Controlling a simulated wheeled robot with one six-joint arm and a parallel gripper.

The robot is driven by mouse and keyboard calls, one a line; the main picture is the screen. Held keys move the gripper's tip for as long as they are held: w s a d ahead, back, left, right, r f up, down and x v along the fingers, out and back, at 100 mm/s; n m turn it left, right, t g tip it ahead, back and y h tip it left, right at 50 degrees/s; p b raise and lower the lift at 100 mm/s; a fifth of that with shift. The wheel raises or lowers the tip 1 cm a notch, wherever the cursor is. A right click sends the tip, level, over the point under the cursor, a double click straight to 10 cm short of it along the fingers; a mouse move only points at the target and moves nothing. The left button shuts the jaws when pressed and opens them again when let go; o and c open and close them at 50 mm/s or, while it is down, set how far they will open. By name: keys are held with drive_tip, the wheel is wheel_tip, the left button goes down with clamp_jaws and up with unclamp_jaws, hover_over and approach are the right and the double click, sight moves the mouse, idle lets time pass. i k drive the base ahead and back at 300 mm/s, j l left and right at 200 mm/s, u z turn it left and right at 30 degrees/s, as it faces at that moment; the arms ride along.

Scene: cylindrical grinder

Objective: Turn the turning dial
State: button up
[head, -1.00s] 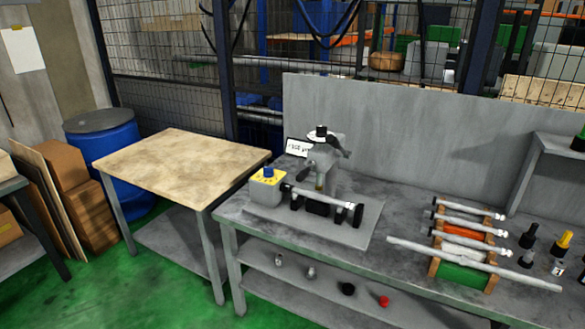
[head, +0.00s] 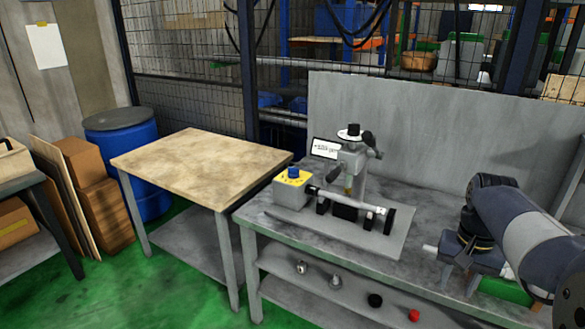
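A small grey box with a yellow top carries a blue knob (head: 293,173) at the left end of the grinder on the bench. A black-and-white round dial (head: 350,132) sits on top of the grinder's upright head (head: 352,162). I cannot tell for sure which of the two is the turning dial. My gripper (head: 465,262) is at the right, low over the workpiece rack, well to the right of the grinder and apart from both dials.
A metal bar (head: 345,199) lies across the grinder between the grey box and black supports. A small sign (head: 325,148) stands behind. A wooden-topped table (head: 200,165) with a clear top stands at left.

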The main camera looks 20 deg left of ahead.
sight(294, 173)
drive_tip(key=i+j+u, duration=0.2)
drive_tip(key=u, duration=0.15)
drive_tip(key=i+j+u, duration=0.15)
drive_tip(key=u, duration=0.25)
drive_tip(key=i+j+u, duration=0.1)
drive_tip(key=i+u, duration=0.25)
drive_tip(key=i+j+z, duration=0.25)
drive_tip(key=i, duration=0.25)
drive_tip(key=i+j+z, duration=0.2)
drive_tip(key=i, duration=0.3)
drive_tip(key=i+j+z, duration=0.25)
drive_tip(key=i, duration=0.2)
